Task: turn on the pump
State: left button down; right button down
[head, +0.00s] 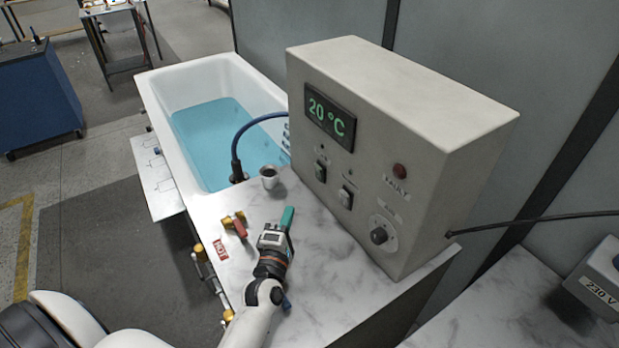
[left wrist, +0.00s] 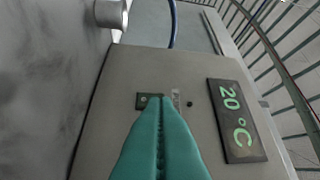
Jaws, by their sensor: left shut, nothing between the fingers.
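The beige control box (head: 440,115) stands on the marble counter with a green 20 °C display (head: 330,117). Two dark switches, a left one (head: 321,171) and a right one (head: 346,197), sit on its front; I cannot read which is for the pump. My left gripper (head: 288,215) has green fingers and is shut and empty, in front of the box. In the left wrist view its fingertips (left wrist: 163,100) point at the box face (left wrist: 100,125) and overlap part of a switch (left wrist: 146,101). Contact cannot be told. My right gripper is not in view.
A red-handled valve (head: 238,226) is left of my gripper. A bathtub (head: 165,90) of water lies behind.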

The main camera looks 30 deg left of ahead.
pick_arm(q)
jog(key=shift+w, duration=0.1)
jog(key=b, duration=0.3)
send_near(318, 173)
jog(key=w+a+r, duration=0.1)
jog(key=w+a, duration=0.2)
jog(key=a, duration=0.2)
jog(key=shift+w+d+r, duration=0.15)
jog(key=shift+w+d, duration=0.35)
jog(key=shift+w, duration=0.3)
jog(key=shift+w+d+r, duration=0.2)
jog(key=shift+w+d, duration=0.25)
jog(key=shift+w, duration=0.4)
jog(key=shift+a, duration=0.1)
